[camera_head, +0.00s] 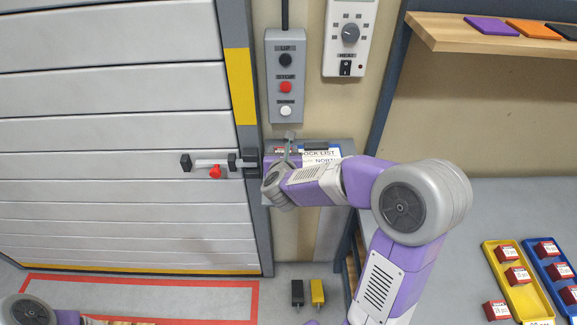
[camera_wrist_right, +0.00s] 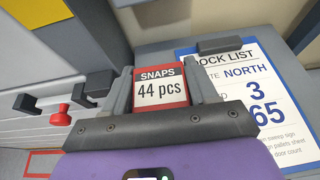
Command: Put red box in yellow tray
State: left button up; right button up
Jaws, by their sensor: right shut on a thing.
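My right gripper (camera_head: 282,158) is at the small grey shelf by the door post, far left of the trays. In the right wrist view it (camera_wrist_right: 163,92) is shut on a red box (camera_wrist_right: 160,74) with a white label reading SNAPS 44 pcs. In the head view that box is mostly hidden by the gripper. The yellow tray (camera_head: 540,303) lies on the grey table at the right, with two red boxes (camera_head: 507,253) inside. Another red box (camera_head: 497,310) is on the table just left of the tray. My left gripper is out of view.
A blue tray (camera_head: 538,266) with several red boxes lies right of the yellow one. A dock list sheet (camera_wrist_right: 250,95) lies on the grey shelf. A door latch with a red knob (camera_head: 215,172) is left of the gripper. A wooden shelf (camera_head: 440,33) hangs above the table.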

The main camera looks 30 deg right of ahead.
notch_tip(320, 180, down, 2)
jog(key=shift+w+f, duration=0.15)
notch_tip(320, 180, down, 3)
jog(key=shift+f+b, duration=0.1)
jog(key=shift+b, duration=0.45)
jog(key=shift+f, duration=0.1)
jog(key=shift+f, duration=0.1)
jog(key=o, duration=1.1)
